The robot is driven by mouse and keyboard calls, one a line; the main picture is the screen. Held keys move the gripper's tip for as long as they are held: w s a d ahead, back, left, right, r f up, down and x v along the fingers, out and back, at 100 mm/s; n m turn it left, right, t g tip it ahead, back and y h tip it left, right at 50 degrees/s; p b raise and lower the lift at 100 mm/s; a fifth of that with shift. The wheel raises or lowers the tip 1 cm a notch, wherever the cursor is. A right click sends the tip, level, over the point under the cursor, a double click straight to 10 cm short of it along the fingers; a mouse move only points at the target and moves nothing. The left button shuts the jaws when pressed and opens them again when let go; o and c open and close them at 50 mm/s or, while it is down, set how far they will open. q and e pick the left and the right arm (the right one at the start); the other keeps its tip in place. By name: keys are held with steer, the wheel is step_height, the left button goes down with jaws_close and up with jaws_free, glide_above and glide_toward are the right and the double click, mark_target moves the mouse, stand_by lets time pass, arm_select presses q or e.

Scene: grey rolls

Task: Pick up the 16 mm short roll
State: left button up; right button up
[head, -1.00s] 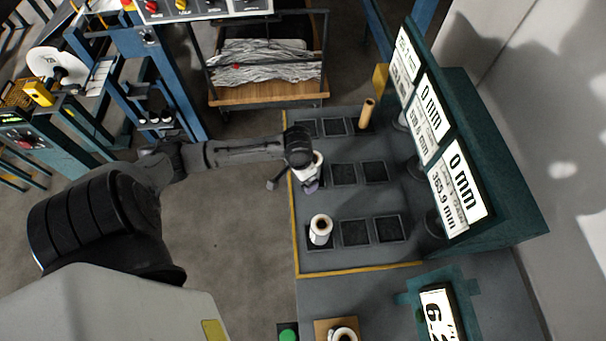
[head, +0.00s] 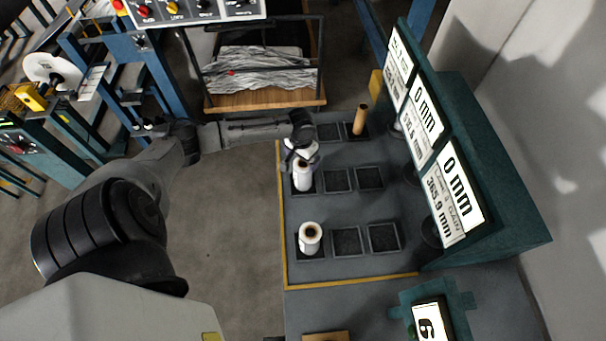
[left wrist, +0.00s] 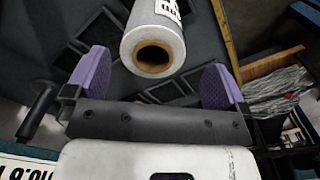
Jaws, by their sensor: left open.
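A white roll with a brown core (head: 303,177) stands in the left pocket of the middle row, in the head view. My left gripper (head: 299,157) is open and empty just beyond that roll's top. A second white roll (head: 309,238) stands in the left pocket of the near row. No size marking on the rolls is readable. My right gripper is not in view.
A thin brown core (head: 360,118) stands in the far row. Several other black pockets (head: 347,241) are empty. Slanted display panels (head: 450,190) rise along the right side. A wooden-based bin (head: 265,101) with grey crumpled material stands beyond the table.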

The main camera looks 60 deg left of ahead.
mark_target(303, 163)
arm_select(q)
steer(key=f, duration=0.4)
steer(key=shift+w+d+f, duration=0.15)
steer(key=shift+d, duration=0.25)
steer(key=shift+f, duration=0.55)
steer(key=c, duration=1.1)
